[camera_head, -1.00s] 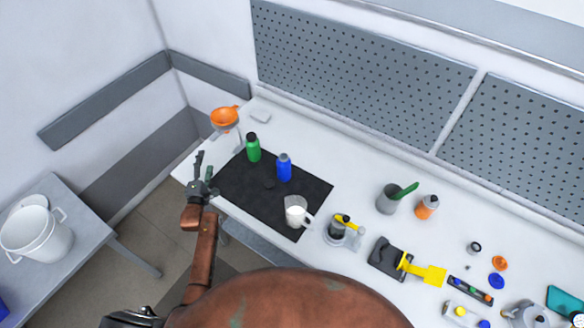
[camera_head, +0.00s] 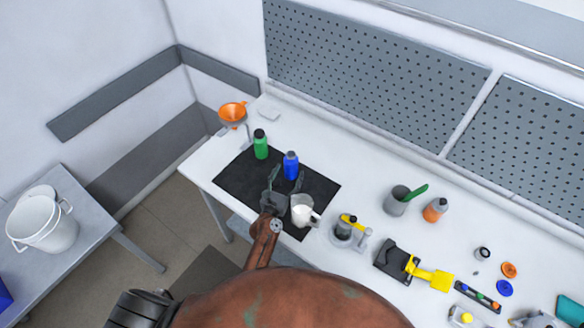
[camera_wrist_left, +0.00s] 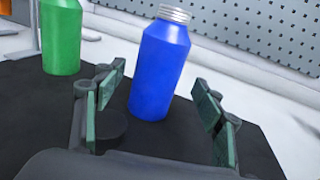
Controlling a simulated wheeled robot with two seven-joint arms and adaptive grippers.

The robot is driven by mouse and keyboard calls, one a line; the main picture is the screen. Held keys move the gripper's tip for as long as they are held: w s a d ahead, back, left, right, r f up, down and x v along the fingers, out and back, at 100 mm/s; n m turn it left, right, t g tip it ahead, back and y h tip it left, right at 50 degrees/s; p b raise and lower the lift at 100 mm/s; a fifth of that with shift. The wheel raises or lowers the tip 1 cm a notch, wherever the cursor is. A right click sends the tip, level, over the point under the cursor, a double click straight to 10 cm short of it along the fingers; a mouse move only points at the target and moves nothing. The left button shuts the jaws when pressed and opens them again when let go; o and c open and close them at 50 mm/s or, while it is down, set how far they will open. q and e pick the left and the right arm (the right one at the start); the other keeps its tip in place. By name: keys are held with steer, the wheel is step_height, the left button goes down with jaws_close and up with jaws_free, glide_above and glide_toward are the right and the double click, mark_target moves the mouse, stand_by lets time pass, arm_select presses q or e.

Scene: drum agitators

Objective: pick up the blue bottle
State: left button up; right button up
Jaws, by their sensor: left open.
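The blue bottle (camera_head: 291,165) stands upright on the black mat (camera_head: 238,178), with a silver threaded neck in the left wrist view (camera_wrist_left: 160,70). My left gripper (camera_head: 287,182) is open just in front of it, on the near side. In the left wrist view the green-padded fingers (camera_wrist_left: 165,115) are spread apart, with the bottle ahead and between them. The fingers do not close on it. My right gripper is not in view.
A green bottle (camera_head: 260,145) stands left of the blue one. A white jug (camera_head: 302,211) stands close to the right of my left gripper. A dark round lid (camera_wrist_left: 108,130) lies near the left finger. An orange funnel (camera_head: 232,112) is at the back left.

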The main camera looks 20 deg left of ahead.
arm_select(q)
steer(key=shift+w+b, duration=0.35)
steer(key=shift+w, duration=1.65)
steer(key=shift+r, duration=0.1)
steer(key=shift+c, duration=0.3)
steer(key=c, duration=1.4)
